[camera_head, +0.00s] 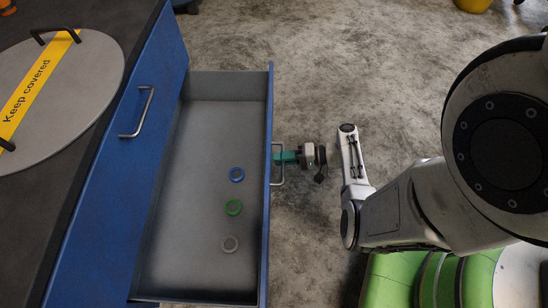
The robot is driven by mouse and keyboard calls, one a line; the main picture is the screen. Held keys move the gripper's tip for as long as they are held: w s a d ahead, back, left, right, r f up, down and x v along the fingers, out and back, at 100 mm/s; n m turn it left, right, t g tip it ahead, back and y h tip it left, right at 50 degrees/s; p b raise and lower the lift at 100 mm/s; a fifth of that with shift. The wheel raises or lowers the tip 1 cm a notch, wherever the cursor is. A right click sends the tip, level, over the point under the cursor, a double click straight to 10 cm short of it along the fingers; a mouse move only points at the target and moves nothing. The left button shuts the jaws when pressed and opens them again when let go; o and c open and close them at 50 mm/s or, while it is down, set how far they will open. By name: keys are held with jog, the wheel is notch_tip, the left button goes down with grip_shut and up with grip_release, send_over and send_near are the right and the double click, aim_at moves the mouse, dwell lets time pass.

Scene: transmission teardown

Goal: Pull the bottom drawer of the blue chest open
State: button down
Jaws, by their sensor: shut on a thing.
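The blue chest (165,60) stands at the left. One of its drawers, a grey-lined drawer (195,130) with a blue front, is pulled well out to the right; a closed upper front with a handle (142,112) shows beside it. I cannot tell how many drawers lie beneath. My gripper (284,158) is at the open drawer's metal handle (279,177), with its teal fingers at the bar. It is shut on the handle. The fingertips are small and partly hidden by the handle and drawer front.
A round grey lid (100,75) with a yellow "Keep covered" strip is on the dark chest top. The grey floor (360,70) is clear behind my arm.

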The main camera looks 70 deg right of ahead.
jog(key=shift+f+v, duration=0.2)
jog(key=shift+v, duration=0.85)
jog(key=c, duration=1.3)
grip_release()
jog(key=shift+s, duration=0.1)
jog(key=v, duration=1)
jog(key=shift+s+p, duration=0.3)
jog(key=shift+p, duration=0.1)
jog(key=shift+d, duration=0.1)
